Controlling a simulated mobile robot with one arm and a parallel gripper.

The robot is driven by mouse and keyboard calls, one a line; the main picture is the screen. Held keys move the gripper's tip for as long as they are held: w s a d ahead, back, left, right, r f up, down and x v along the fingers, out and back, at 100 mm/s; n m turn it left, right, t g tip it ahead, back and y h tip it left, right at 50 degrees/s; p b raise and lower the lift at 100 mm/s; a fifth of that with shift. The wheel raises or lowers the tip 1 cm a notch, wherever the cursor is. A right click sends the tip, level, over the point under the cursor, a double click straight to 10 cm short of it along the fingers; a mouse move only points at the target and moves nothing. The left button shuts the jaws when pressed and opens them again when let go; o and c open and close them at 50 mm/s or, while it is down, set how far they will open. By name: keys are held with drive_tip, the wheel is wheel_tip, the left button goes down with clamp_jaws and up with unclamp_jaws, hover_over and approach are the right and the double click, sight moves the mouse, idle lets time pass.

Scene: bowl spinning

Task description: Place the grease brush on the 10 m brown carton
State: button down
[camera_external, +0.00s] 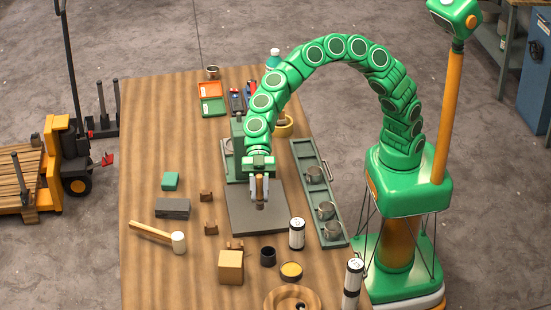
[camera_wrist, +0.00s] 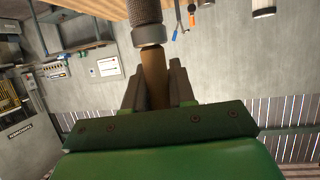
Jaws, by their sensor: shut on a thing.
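My gripper (camera_external: 259,190) is shut on the grease brush (camera_external: 260,203). It points down over the grey plate in the external view; I cannot tell whether the brush touches the plate. In the wrist view, the brush's wooden handle (camera_wrist: 154,78) stands between the fingers of my gripper (camera_wrist: 158,80), with a dark, textured end beyond it. The brown carton (camera_external: 230,268) is a tan cube standing on the wooden table. It lies nearer the camera than my gripper and a little to the left. Its top looks clear.
The grey plate (camera_external: 247,222) lies below my gripper. A green tray (camera_external: 303,164) with metal mugs is to the right. A black cup (camera_external: 268,257), yellow tin (camera_external: 291,271) and white cylinder (camera_external: 297,234) stand right of the carton. A mallet (camera_external: 160,236) and small blocks lie left.

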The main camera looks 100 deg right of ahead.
drive_tip(key=shift+w+a+f, duration=1.15)
drive_tip(key=shift+w+f, duration=0.55)
drive_tip(key=shift+f, duration=0.35)
drive_tip(key=shift+w+a+f, duration=1.15)
drive_tip(key=shift+w+f, duration=0.5)
drive_tip(key=shift+f, duration=0.35)
drive_tip(key=shift+w+a+f, duration=1.15)
drive_tip(key=shift+w+f, duration=0.55)
drive_tip(key=shift+f, duration=0.35)
drive_tip(key=shift+f, duration=0.1)
drive_tip(key=c, duration=0.9)
unclamp_jaws()
drive_tip(key=shift+c, duration=0.2)
drive_tip(key=shift+d+r, duration=0.2)
drive_tip(key=shift+d, duration=0.05)
drive_tip(key=v, duration=1.1)
drive_tip(key=shift+d, duration=0.25)
